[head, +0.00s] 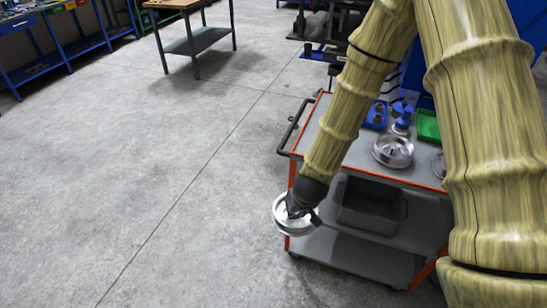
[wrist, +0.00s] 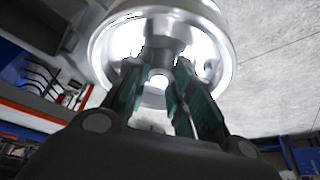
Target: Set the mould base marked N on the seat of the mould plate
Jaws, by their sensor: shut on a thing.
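My gripper (head: 301,206) is shut on a round silver metal piece (head: 284,222), held in the air off the left front side of the trolley. In the wrist view the same piece (wrist: 213,38) fills the top of the picture, and the fingers (wrist: 166,72) close on its middle part. No N can be read on it, so I cannot tell its marking. Another round silver piece (head: 393,151) sits on the trolley top, and a further one (head: 439,163) is mostly hidden by my arm. I cannot tell which is the mould plate.
The grey trolley top (head: 352,157) has an orange rim and a black handle at left. Blue items (head: 402,120) and a green tray (head: 428,125) stand at its back. A grey bin (head: 368,207) is on the shelf below. The floor at left is clear.

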